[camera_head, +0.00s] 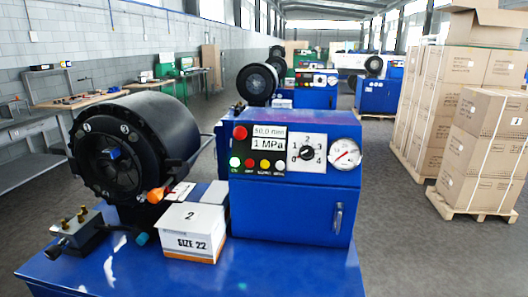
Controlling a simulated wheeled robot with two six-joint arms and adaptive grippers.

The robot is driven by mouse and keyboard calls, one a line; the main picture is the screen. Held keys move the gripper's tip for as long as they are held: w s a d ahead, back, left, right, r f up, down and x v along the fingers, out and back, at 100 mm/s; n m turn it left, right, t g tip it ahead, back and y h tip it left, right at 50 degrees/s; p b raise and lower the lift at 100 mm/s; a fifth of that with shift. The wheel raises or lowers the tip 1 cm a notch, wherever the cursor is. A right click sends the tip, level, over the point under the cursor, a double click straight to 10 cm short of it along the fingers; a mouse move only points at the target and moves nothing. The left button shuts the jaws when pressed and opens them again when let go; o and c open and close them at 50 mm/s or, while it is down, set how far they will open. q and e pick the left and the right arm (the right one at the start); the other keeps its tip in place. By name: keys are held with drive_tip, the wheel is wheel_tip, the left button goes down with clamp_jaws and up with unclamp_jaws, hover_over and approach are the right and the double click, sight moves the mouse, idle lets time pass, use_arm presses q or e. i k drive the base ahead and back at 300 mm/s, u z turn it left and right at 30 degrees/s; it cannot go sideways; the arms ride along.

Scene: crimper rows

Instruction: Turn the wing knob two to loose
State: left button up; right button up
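The crimping machine's black round head (115,150) is at the left on a blue bench. A small blue block (113,153) sits at the centre of its face, with round pale marks near the top. An orange knob-like part (156,194) is at the head's lower right. A teal knob-like part (140,238) lies below it near the bench top. I cannot tell which part is wing knob two or how it is turned. A dial marked with numbers (306,153) is on the control panel. Neither gripper shows in the head view.
A white box marked 2 and SIZE 22 (192,240) stands in front of the head. A metal block with brass fittings (77,230) is at the front left. The blue control cabinet (290,210) stands right. Stacked cartons (480,140) are on pallets; the blue bench front (270,275) is clear.

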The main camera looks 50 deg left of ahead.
sight(174, 163)
drive_tip(key=z, duration=1.7)
drive_tip(key=k, duration=1.5)
drive_tip(key=u, duration=1.8)
